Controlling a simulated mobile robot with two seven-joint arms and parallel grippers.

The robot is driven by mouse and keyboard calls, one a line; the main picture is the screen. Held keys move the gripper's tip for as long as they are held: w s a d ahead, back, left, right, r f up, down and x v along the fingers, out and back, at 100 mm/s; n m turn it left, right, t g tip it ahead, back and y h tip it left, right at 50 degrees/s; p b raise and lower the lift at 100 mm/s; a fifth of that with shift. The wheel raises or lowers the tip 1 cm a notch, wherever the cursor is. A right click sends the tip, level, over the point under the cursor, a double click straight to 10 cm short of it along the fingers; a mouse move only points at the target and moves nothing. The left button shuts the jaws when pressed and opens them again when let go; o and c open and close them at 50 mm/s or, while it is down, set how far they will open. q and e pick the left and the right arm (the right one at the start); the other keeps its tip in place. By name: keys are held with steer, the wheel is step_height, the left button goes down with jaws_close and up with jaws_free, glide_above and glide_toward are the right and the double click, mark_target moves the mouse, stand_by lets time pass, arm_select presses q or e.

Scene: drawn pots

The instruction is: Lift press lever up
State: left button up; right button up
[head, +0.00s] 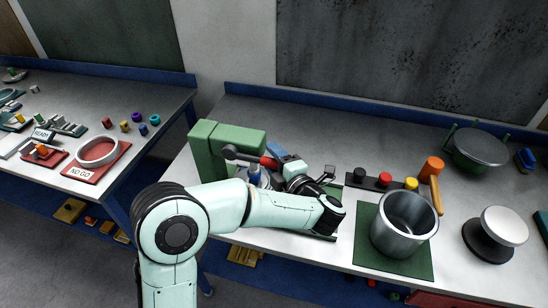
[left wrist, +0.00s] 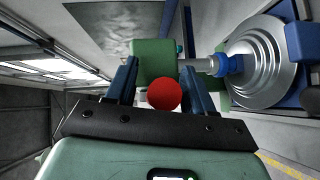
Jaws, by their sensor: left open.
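The green press (head: 205,150) stands on the middle table. Its lever ends in a red knob (head: 268,162) that points to the right, toward my left gripper (head: 274,159). In the left wrist view, the red ball knob (left wrist: 165,93) sits between the two blue fingers of my left gripper (left wrist: 160,68). The fingers are open around it, with a gap visible at least on the left side. The green press body (left wrist: 155,60) shows behind the knob. My forearm hides part of the press base in the head view. My right gripper does not show.
A metal pot (head: 404,225) stands on a green mat to the right. A tray with black, red and yellow knobs (head: 384,180) lies behind it. A white-topped round part (head: 504,226) stands at the far right. A left table holds a red NO GO tray (head: 88,174).

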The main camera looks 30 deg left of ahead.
arm_select(q)
jaws_close()
steer(key=shift+r, duration=0.1)
